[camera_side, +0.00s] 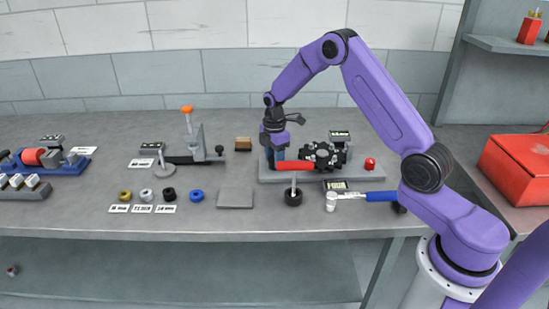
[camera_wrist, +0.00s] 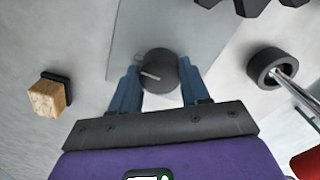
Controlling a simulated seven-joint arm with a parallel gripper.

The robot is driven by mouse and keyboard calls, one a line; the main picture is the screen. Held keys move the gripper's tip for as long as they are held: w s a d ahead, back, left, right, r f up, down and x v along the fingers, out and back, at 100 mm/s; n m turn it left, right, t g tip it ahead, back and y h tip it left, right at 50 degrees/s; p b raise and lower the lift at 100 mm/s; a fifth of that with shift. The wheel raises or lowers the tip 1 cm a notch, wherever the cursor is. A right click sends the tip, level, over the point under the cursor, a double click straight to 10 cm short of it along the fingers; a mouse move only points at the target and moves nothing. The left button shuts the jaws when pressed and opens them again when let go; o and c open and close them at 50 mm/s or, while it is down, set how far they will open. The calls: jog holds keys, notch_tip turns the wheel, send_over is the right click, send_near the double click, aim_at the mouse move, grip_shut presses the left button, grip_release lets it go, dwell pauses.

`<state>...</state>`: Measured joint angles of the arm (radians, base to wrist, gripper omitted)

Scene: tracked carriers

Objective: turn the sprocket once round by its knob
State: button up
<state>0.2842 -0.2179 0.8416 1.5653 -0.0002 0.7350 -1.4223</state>
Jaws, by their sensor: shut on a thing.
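A dark toothed sprocket (camera_side: 324,155) stands on a grey base plate (camera_side: 350,175) in the side view. Only dark teeth (camera_wrist: 250,6) show at the top edge of the wrist view. A round black knob (camera_wrist: 158,70) with a pale pointer line is at the plate's left end. My gripper (camera_wrist: 158,88) has its blue fingers on either side of this knob and is shut on it. In the side view my gripper (camera_side: 275,155) points down at the plate's left end and hides the knob. The pointer aims left in the wrist view.
A red-handled tool (camera_side: 295,165) stands on a black wheel (camera_side: 293,198) close in front of the plate. A blue-handled hammer (camera_side: 380,196) lies in front, right. A red button (camera_side: 370,163) is on the plate's right end. A wooden block (camera_side: 243,143) is left.

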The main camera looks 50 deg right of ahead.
jog(key=o, duration=1.1)
jog(key=shift+c, duration=0.2)
notch_tip(320, 180, up, 18)
jog(key=shift+f, duration=0.25)
jog(key=shift+a, duration=0.1)
